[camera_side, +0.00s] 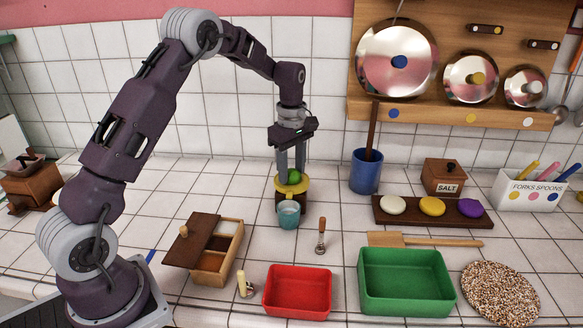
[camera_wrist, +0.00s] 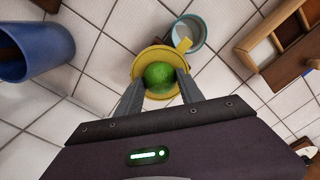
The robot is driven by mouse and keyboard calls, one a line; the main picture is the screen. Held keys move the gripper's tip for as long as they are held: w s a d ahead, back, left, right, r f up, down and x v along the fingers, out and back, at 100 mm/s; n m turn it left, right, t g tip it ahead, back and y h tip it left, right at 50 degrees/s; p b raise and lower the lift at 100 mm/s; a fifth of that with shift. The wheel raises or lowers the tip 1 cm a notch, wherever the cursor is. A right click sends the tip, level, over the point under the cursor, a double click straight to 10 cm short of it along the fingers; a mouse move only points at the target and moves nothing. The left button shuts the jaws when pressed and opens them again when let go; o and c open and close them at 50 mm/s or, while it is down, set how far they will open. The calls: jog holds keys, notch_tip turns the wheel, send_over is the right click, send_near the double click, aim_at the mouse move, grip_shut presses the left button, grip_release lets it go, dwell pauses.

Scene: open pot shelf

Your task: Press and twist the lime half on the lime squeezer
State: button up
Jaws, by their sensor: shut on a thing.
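The green lime half (camera_side: 294,177) sits at the top of the yellow lime squeezer (camera_side: 304,187), which stands upright on a dark brown block. My gripper (camera_side: 291,172) points straight down and is shut on the lime half, one finger on each side of it. In the wrist view the lime half (camera_wrist: 159,76) lies over the middle of the yellow squeezer dish (camera_wrist: 143,62), between my two fingers (camera_wrist: 160,90). The lime's underside and the squeezer's cone are hidden. A light blue cup (camera_side: 288,215) stands in front of the squeezer, under its spout; it also shows in the wrist view (camera_wrist: 197,28).
A blue crock (camera_side: 366,172) with a wooden handle stands to the right.

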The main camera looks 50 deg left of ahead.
jog(key=shift+f, duration=0.1)
jog(key=o, duration=1.3)
jog(key=shift+o, duration=0.2)
jog(key=shift+r, duration=0.35)
jog(key=c, duration=1.4)
jog(key=n, duration=0.4)
